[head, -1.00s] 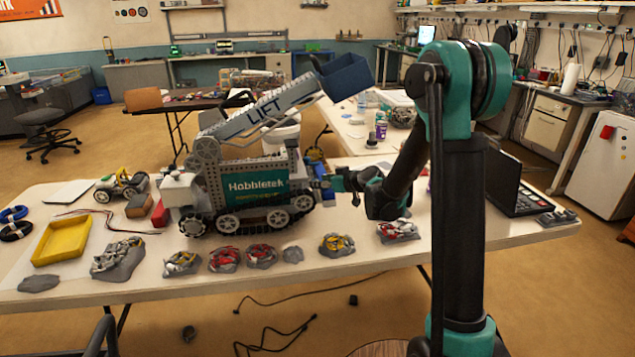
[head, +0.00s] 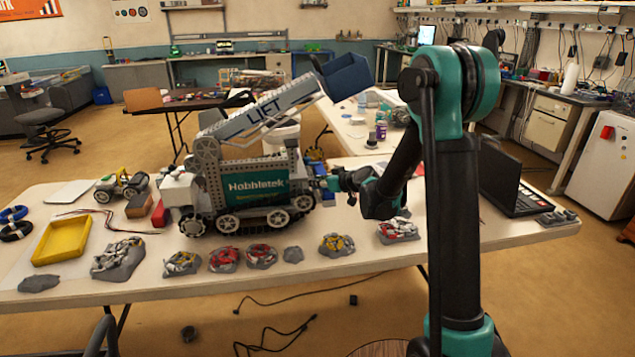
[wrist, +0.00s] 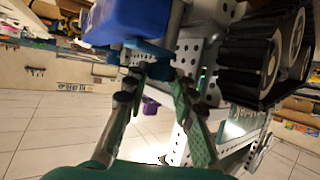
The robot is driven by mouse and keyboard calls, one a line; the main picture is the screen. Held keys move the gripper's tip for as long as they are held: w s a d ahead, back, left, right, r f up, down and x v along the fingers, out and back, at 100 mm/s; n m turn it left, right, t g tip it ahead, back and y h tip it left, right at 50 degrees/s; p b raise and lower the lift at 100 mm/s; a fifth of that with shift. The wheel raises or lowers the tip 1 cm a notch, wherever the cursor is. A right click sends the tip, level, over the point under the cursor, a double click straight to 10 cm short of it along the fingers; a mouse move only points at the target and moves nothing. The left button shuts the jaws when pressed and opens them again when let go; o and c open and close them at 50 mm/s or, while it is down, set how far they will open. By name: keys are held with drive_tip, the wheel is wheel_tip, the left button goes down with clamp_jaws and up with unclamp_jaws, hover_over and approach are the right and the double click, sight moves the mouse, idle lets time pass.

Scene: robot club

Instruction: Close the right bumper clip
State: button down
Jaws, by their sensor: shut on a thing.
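The model robot, a grey perforated lift vehicle with black tracks and a green Hobbletek panel (head: 256,190), stands on the white table. The black track (wrist: 262,62) is close on the right. I cannot tell whether the clip is latched.
Several clay lumps with coloured parts (head: 336,244) lie along the table's front edge. A yellow tray (head: 62,240) is at the left. An open laptop (head: 512,180) stands to the right of my arm. The vehicle's raised boom with a blue bucket (head: 346,76) reaches above my gripper.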

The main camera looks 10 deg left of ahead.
drive_tip(key=shift+w+d+n+g, duration=0.15)
drive_tip(key=shift+n+g, duration=0.15)
drive_tip(key=shift+n+g+y, duration=0.9)
drive_tip(key=shift+n+g, duration=0.3)
drive_tip(key=c, duration=1.2)
unclamp_jaws()
drive_tip(key=v, duration=1.2)
drive_tip(key=shift+f, duration=0.1)
